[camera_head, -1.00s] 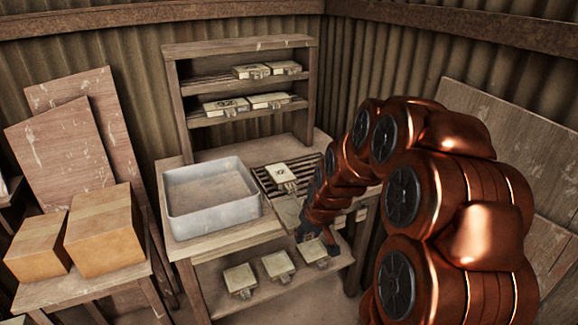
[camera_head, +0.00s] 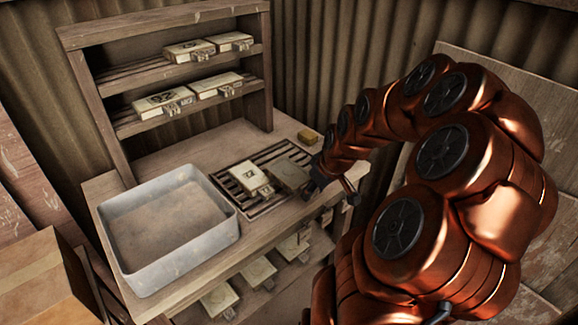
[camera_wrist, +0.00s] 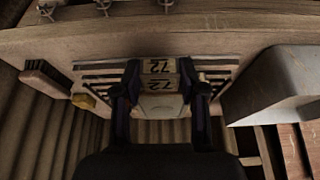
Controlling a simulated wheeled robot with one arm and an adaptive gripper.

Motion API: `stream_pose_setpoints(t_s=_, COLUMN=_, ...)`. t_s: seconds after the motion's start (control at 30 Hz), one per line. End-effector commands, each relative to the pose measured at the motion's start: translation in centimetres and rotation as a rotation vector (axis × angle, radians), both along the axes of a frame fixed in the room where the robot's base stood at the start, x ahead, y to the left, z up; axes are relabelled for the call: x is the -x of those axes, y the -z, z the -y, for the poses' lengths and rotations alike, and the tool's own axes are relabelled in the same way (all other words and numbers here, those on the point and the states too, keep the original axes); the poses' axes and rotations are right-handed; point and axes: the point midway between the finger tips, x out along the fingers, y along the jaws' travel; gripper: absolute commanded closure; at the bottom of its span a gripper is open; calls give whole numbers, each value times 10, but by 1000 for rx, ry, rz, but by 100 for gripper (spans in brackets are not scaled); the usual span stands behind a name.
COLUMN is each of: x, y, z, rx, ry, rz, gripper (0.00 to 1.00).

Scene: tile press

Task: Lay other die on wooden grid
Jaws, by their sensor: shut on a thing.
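The wooden grid (camera_head: 243,205) is a slatted rack on the bench top, right of the grey basin. One pale die (camera_head: 250,178) with a dark mark lies on its left part. The other die (camera_head: 289,173) looks flat and greyish, over the grid's right part. My gripper (camera_head: 316,184) is shut on this other die from the right. In the wrist view the held die (camera_wrist: 158,106) is between my two fingers, marked 72, with grid slats on both sides. I cannot tell whether its underside touches the slats.
The grey basin (camera_head: 168,258) stands left of the grid. A shelf unit (camera_head: 190,82) behind holds several dies, and more dies (camera_head: 258,272) sit on the lower shelf. A small yellow block (camera_head: 308,136) is at the bench's back right. A brush (camera_wrist: 45,76) shows in the wrist view.

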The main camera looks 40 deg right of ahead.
Motion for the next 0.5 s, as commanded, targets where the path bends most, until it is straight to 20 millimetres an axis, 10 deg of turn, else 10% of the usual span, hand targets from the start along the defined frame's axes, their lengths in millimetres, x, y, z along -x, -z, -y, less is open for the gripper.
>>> stream_pose_setpoints(t_s=0.5, x=-58, y=5, z=47, rx=1, ry=-1, rz=0, gripper=100)
